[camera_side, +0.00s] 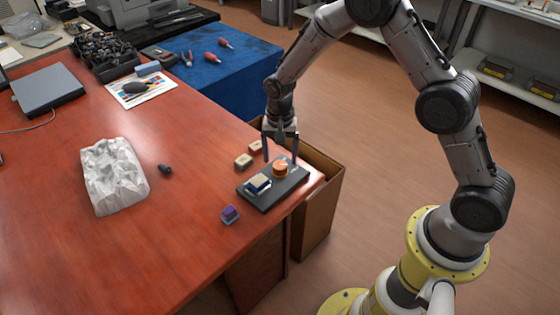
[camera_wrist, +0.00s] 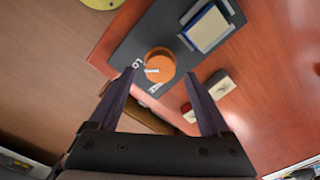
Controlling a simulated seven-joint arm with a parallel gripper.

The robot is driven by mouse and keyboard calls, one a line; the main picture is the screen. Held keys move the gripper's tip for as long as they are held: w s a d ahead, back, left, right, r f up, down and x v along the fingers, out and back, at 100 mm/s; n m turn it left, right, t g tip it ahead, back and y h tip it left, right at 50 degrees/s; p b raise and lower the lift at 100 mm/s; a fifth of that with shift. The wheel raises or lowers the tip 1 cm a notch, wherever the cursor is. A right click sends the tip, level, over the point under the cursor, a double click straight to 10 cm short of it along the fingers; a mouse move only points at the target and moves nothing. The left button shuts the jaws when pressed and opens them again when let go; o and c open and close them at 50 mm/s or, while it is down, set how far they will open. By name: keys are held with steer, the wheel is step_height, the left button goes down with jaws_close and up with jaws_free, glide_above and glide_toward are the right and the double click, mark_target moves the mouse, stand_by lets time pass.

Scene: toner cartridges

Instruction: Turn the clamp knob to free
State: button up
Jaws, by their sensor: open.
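The clamp knob (camera_side: 280,168) is a round orange-brown knob on a dark plate (camera_side: 268,203) near the table's right edge. In the wrist view the knob (camera_wrist: 160,62) has a pale mark on its lower left part, and small white markings lie on the plate beside it. A pale block (camera_side: 258,182) sits in a holder on the same plate, also seen in the wrist view (camera_wrist: 207,27). My gripper (camera_side: 280,157) is open and points down over the knob. In the wrist view its fingertips (camera_wrist: 159,74) are either side of the knob, apart from it.
A purple block (camera_side: 229,214) is in front. A cardboard box (camera_side: 318,205) stands below the table edge. A white crumpled mass (camera_side: 114,176) lies left. The table's middle is mostly clear.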

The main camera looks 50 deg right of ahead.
mark_target(280, 168)
steer(key=shift+f, duration=1.35)
steer(key=shift+c, duration=0.2)
jaws_close()
